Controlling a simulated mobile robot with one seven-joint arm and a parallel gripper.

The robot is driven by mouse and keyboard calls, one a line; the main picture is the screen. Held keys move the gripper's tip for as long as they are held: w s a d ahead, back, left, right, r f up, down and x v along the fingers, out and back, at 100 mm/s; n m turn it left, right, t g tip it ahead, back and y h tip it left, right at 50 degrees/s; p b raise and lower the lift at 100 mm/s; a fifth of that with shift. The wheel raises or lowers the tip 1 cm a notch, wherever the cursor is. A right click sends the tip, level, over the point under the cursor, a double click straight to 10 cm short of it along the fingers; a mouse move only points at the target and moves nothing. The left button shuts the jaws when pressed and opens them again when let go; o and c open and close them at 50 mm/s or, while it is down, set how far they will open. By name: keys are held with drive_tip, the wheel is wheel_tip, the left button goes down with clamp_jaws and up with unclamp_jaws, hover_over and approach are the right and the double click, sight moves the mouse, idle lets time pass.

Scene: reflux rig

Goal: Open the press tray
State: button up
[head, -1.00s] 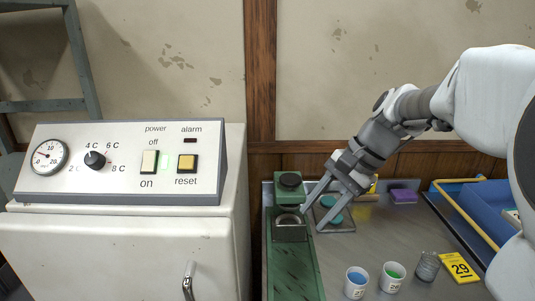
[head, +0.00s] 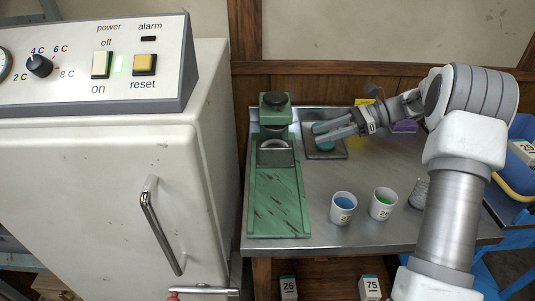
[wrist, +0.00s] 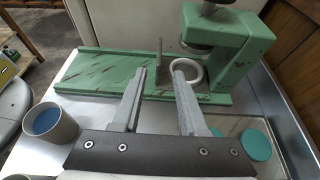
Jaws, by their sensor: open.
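The green press (head: 277,200) stands at the left of the metal table, with its long bed toward me and its head (head: 275,103) at the back. The press tray's grey front plate (head: 275,157) stands upright below the head. In the wrist view the plate shows edge-on (wrist: 158,55), next to a pale ring (wrist: 188,70) under the press head. My gripper (head: 318,134) is open and empty, lying nearly level to the right of the press and pointing left at it. Its fingers (wrist: 162,72) look apart from the tray plate; the exact gap is unclear.
A teal disc (head: 324,145) lies on a small tray (head: 338,155) below my gripper. Cups with blue (head: 343,208) and green (head: 383,203) contents stand in front. A white cabinet (head: 130,200) stands close left. A blue bin (head: 523,190) is at right.

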sight(265, 165)
drive_tip(key=b+x, duration=0.4)
drive_tip(key=x, duration=1.2)
drive_tip(key=shift+s+a+f, duration=0.1)
drive_tip(key=shift+a+f, duration=0.05)
drive_tip(key=shift+a, duration=0.15)
clamp_jaws()
idle(0.6)
